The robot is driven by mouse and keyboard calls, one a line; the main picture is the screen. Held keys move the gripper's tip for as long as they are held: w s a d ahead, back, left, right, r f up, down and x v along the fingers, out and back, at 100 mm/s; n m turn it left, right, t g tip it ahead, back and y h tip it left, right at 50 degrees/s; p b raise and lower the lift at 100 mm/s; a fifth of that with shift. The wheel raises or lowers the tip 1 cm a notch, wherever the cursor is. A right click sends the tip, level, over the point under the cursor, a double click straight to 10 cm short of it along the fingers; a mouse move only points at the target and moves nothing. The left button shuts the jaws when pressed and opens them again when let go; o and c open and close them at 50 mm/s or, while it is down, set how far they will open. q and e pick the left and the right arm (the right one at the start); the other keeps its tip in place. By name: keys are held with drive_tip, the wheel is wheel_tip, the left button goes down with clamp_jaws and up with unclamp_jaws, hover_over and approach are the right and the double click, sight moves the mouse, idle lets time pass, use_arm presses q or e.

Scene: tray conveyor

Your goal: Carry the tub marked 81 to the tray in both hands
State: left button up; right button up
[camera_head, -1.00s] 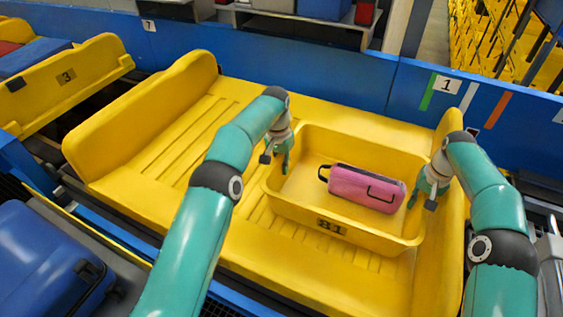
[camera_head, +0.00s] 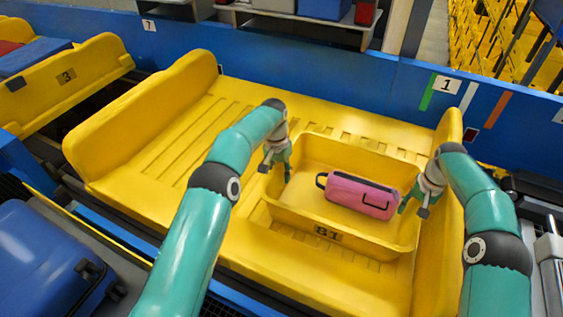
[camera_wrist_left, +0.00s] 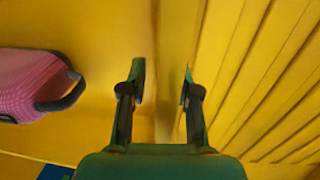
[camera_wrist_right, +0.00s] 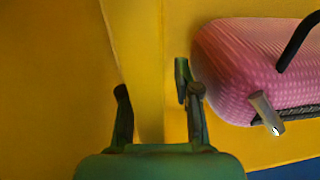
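The yellow tub marked 81 (camera_head: 290,218) sits level on the large yellow slatted tray (camera_head: 165,145), near its right end. A pink case with a dark handle (camera_head: 361,195) lies inside the tub. My left gripper (camera_head: 277,170) is at the tub's left wall. In the left wrist view its fingers (camera_wrist_left: 164,88) stand apart on either side of the wall, with gaps visible. My right gripper (camera_head: 418,202) is at the tub's right wall. In the right wrist view its fingers (camera_wrist_right: 152,88) also stand apart around the wall. The tub's underside is hidden.
The tray's raised right end (camera_head: 448,135) is close beside my right gripper. The tray's left half is bare. A blue barrier (camera_head: 330,70) with a number 1 label runs behind. A blue case (camera_head: 45,265) is at the lower left.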

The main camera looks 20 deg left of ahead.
sight(280, 164)
use_arm(q)
drive_tip(key=shift+r, duration=0.15)
drive_tip(key=r, duration=0.6)
drive_tip(key=shift+w+a+r, duration=0.15)
drive_tip(key=shift+a+r, duration=0.15)
drive_tip(key=shift+r, duration=0.1)
use_arm(e)
drive_tip(key=shift+w, duration=0.1)
use_arm(q)
drive_tip(key=shift+r, duration=0.1)
use_arm(e)
drive_tip(key=r, duration=0.8)
drive_tip(key=d+r, duration=0.1)
drive_tip(key=r, duration=0.2)
drive_tip(key=shift+r, duration=0.4)
use_arm(q)
drive_tip(key=shift+a, duration=0.1)
use_arm(e)
drive_tip(key=shift+a, duration=0.1)
